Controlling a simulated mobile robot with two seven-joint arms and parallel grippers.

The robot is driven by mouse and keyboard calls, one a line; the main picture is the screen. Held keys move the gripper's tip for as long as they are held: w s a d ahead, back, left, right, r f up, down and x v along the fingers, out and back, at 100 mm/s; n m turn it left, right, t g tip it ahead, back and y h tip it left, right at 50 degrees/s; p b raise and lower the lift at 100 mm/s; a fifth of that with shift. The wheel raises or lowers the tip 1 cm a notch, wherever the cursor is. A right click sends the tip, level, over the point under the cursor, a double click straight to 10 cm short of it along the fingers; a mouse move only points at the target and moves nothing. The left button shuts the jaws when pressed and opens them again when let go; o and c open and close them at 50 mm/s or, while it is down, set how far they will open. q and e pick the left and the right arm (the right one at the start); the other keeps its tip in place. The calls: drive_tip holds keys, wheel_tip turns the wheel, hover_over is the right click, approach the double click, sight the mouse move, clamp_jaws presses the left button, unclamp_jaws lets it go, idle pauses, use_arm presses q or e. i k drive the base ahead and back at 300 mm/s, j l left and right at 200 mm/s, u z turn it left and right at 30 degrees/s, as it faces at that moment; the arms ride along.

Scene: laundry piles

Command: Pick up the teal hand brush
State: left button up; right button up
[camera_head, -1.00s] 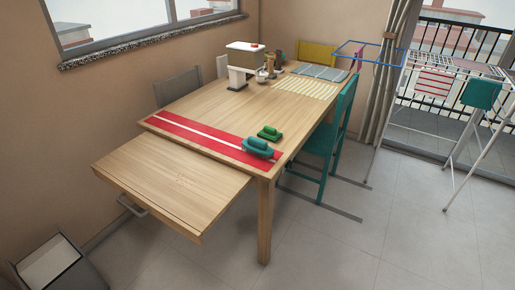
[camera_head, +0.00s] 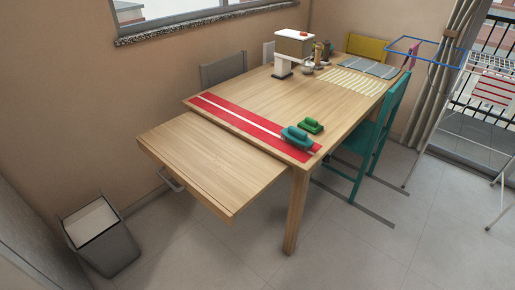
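A teal hand brush (camera_head: 296,138) lies on the red runner (camera_head: 235,119) near the front right corner of the wooden table (camera_head: 290,92). A green brush-like object (camera_head: 311,125) lies just behind it to the right, close to it. Neither of my grippers shows in the head view, so whether they are open or shut is hidden.
A wooden leaf or drawer (camera_head: 215,165) with a metal handle juts from the table's near side. A grey bin (camera_head: 102,240) stands at lower left. A teal chair (camera_head: 378,135) stands at the table's right side. The floor in front is clear.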

sight(298, 137)
drive_tip(key=i+l+u, duration=0.1)
drive_tip(key=u, duration=0.75)
drive_tip(key=l+u, duration=0.65)
drive_tip(key=l, duration=0.15)
drive_tip(key=l+u, duration=0.15)
drive_tip(key=l, duration=0.25)
drive_tip(key=k+l+u, duration=0.2)
drive_tip(key=l, duration=0.65)
drive_tip(key=k+l+u, duration=0.1)
drive_tip(key=l, duration=0.3)
drive_tip(key=k+l, duration=0.1)
drive_tip(key=l, duration=0.35)
drive_tip(key=k+l+u, duration=0.1)
drive_tip(key=l, duration=0.35)
